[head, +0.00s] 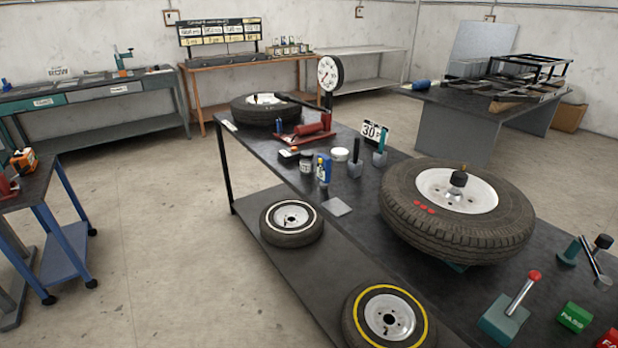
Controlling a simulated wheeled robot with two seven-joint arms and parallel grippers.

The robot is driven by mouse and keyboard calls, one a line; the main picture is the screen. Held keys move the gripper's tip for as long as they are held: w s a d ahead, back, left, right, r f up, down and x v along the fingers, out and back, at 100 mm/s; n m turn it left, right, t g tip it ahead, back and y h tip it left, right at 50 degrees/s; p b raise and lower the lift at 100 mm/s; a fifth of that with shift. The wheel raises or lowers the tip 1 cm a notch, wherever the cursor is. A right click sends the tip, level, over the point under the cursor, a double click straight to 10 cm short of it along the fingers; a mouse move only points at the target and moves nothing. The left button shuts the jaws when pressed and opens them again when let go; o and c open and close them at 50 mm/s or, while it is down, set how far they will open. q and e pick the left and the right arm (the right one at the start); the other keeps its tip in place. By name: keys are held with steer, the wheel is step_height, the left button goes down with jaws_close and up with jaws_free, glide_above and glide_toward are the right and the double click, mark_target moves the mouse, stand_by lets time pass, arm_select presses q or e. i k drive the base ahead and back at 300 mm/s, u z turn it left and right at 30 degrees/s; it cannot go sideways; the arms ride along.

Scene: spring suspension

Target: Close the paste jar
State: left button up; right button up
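A small dark jar with a pale label (306,162) stands on the black workbench (365,205), left of a blue and white bottle (324,169). A low white round piece (340,154) lies on the bench to the right of the bottle. I cannot tell whether this is the paste jar's lid or a jar itself, and the dark jar's top is too small to read as open or shut. Neither of my grippers shows in the head view.
A large tyre (455,240) lies on the bench at right, another tyre (265,108) at its far end. A red tool (310,130) and dial gauge (329,75) stand behind the jar. A grey square plate (338,207) lies in front. Two wheels rest on a lower shelf.

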mark_target(306, 165)
steer(key=k, duration=0.85)
steer(key=u, duration=0.4)
steer(key=i, duration=0.6)
steer(key=u, duration=0.55)
steer(key=i, duration=0.8)
steer(key=z, duration=0.8)
steer(key=i, duration=0.6)
steer(key=z, duration=0.5)
